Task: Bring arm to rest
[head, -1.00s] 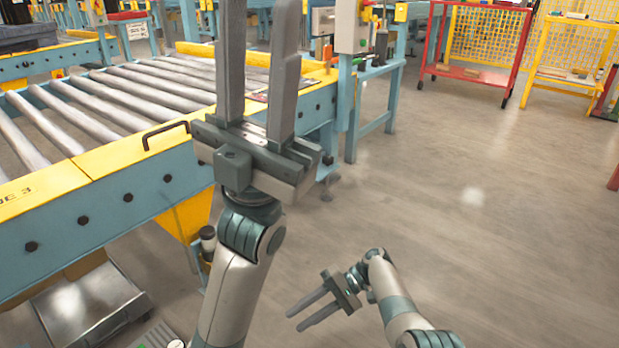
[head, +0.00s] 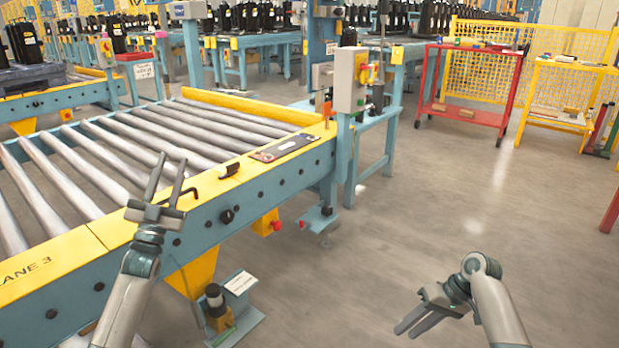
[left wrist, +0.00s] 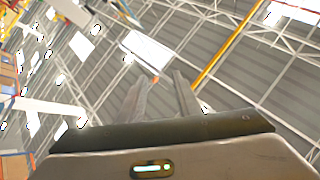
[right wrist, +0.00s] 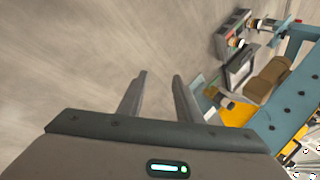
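My left gripper (head: 168,184) points upward in front of the near side of the roller conveyor (head: 88,240). Its two fingers are apart with nothing between them, and in the left wrist view the fingers (left wrist: 160,95) show against the ceiling. My right gripper (head: 412,328) hangs low over bare floor, right of the conveyor, pointing left. Its fingers are apart and empty; the right wrist view shows them (right wrist: 160,90) with floor beyond.
A control box (head: 350,80) stands on the conveyor's far corner. A black handle (head: 176,180) sticks out of the near rail by my left gripper. A floor unit (head: 225,310) stands below. A red cart (head: 465,95) is at the back right. The floor (head: 420,220) between is clear.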

